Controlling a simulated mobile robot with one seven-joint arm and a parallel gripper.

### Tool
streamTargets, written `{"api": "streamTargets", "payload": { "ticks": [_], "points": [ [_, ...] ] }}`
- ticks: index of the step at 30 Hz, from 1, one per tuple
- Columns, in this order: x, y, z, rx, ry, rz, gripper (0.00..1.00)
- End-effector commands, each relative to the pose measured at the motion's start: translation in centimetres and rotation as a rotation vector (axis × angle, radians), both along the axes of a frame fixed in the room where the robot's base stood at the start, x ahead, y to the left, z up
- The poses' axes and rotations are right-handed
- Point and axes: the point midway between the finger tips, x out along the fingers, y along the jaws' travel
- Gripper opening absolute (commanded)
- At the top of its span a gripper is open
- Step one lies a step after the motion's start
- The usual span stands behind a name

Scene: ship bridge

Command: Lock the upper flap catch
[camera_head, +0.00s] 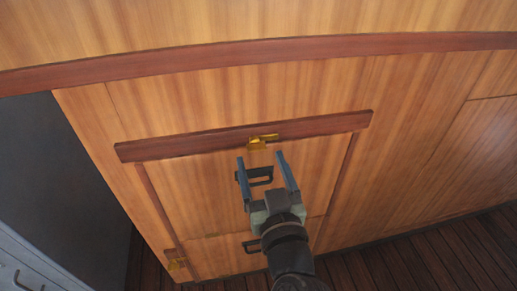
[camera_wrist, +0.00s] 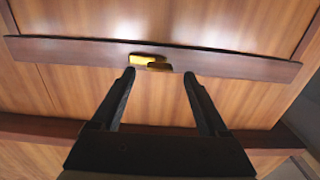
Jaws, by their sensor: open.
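The upper flap catch (camera_head: 260,141) is a small gold piece at the middle of a dark red-brown rail along the top of a wooden flap (camera_head: 310,170). In the wrist view the catch (camera_wrist: 151,62) sits on the rail, just beyond and between my fingertips. My gripper (camera_head: 262,157) is open and empty, its two fingers pointing up toward the catch. In the wrist view my gripper (camera_wrist: 160,73) also shows its fingers spread apart. I cannot tell whether the fingertips touch the rail.
A dark handle (camera_head: 260,175) lies behind my fingers on the flap. A long red-brown trim (camera_head: 270,50) crosses above. A grey cabinet (camera_head: 35,265) stands at the left. Plank floor (camera_head: 440,250) shows at the right.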

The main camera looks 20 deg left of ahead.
Motion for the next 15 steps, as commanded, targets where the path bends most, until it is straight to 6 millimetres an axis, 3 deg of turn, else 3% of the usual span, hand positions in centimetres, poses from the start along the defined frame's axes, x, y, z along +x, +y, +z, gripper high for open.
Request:
{"api": "streamTargets", "payload": {
  "ticks": [6,15],
  "points": [
    [2.3,1.6,0.1,0.001,0.000,0.001,0.78],
    [2.9,2.0,0.0,0.000,0.000,0.000,0.78]
  ]
}}
